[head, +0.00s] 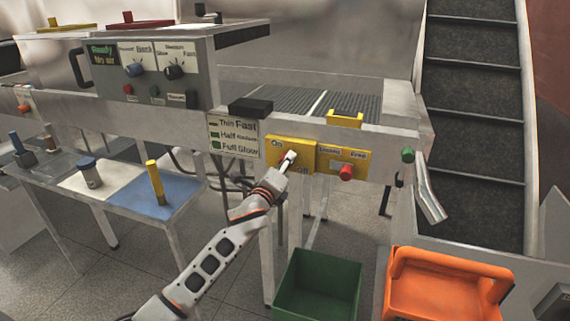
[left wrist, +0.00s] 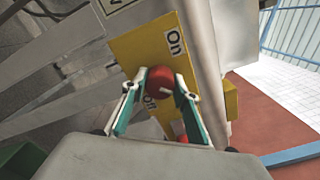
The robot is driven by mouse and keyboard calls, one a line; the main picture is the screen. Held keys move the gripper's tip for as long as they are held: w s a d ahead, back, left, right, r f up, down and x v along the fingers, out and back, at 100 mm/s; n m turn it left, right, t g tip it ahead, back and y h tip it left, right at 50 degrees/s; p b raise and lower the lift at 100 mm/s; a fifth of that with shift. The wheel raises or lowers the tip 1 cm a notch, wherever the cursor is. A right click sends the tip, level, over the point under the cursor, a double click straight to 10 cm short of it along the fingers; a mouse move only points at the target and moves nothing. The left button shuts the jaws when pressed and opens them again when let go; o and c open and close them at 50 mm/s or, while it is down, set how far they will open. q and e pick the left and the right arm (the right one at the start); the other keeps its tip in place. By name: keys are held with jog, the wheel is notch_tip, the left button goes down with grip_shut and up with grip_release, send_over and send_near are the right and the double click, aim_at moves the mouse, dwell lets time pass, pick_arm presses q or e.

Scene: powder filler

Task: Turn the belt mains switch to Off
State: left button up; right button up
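The belt mains switch is a yellow plate (head: 278,149) with "On" at its top left and "Off" at its lower right, on the front rail of the belt. In the left wrist view the plate (left wrist: 137,50) carries a red knob (left wrist: 160,82) between the "On" and "Off" labels. My left gripper (head: 291,156) is at the plate. In the left wrist view its fingers (left wrist: 160,88) sit on both sides of the red knob and appear to touch it. The knob's pointing direction is hidden by the fingers. My right gripper is not in view.
A second yellow plate (head: 341,154) with a red button (head: 345,173) is just right of the switch. A green knob (head: 408,155) is farther right. A green bin (head: 316,288) and an orange crate (head: 447,300) stand below. A sign (head: 234,137) is at the left.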

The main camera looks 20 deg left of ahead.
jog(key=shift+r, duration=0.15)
pick_arm(q)
jog(key=n+p, duration=0.2)
jog(key=n, duration=0.2)
jog(key=shift+r, duration=0.1)
jog(key=n+p, duration=0.2)
jog(key=n, duration=0.1)
jog(key=shift+n, duration=0.4)
jog(key=n+p, duration=0.2)
jog(key=n, duration=0.1)
jog(key=shift+n, duration=0.3)
jog(key=shift+n+p, duration=0.3)
jog(key=shift+n, duration=0.2)
jog(key=shift+n+p, duration=0.4)
jog(key=shift+n, duration=1.2)
jog(key=shift+n+p, duration=0.3)
jog(key=shift+n, duration=0.9)
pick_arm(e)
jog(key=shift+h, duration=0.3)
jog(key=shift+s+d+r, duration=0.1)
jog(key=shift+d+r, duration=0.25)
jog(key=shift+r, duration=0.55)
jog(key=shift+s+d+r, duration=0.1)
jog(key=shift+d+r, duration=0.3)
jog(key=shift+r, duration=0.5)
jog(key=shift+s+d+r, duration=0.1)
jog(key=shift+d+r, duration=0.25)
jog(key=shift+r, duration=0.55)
